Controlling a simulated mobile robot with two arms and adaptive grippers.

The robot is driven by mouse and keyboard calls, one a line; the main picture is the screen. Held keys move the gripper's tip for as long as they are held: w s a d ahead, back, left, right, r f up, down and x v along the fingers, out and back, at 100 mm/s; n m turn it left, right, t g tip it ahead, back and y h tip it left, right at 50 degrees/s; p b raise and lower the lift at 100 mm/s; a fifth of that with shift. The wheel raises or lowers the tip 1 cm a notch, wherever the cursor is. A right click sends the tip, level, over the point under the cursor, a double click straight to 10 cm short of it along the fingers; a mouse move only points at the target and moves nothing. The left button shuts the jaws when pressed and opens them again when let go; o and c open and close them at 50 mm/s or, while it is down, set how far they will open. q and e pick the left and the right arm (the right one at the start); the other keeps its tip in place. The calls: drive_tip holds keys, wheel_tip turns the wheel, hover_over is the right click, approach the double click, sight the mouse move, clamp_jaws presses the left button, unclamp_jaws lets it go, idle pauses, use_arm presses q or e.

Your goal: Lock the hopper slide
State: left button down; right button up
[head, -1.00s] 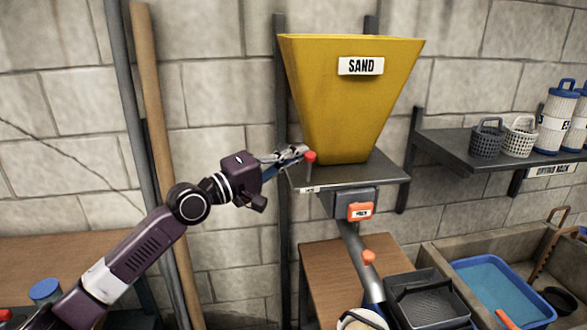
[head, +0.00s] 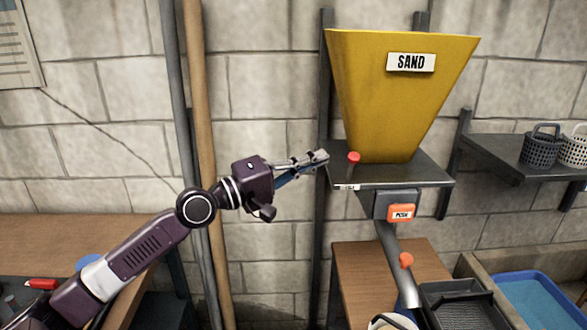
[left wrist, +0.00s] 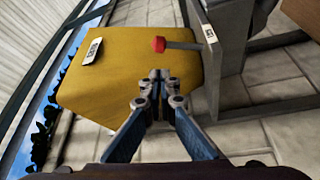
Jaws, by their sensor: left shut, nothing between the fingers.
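The yellow sand hopper (head: 400,100) stands on a dark metal shelf (head: 425,170) against the wall. A pin with a red knob (head: 354,158) stands up at the shelf's left front corner. An orange push button (head: 401,213) sits on a grey box under the shelf. My left gripper (head: 321,158) is shut and empty, just left of the red knob and apart from it. In the left wrist view the closed fingertips (left wrist: 158,78) lie in front of the hopper (left wrist: 125,65), with the red knob (left wrist: 158,45) beyond them. My right gripper is out of view.
A chute with an orange knob (head: 406,260) slopes from the box towards a black tray (head: 460,300). A wooden table (head: 350,265) stands below. A wall shelf with baskets (head: 541,148) is on the right. Poles (head: 196,120) lean behind my left arm.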

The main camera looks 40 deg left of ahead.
use_arm(q)
drive_tip(key=shift+v, duration=2.75)
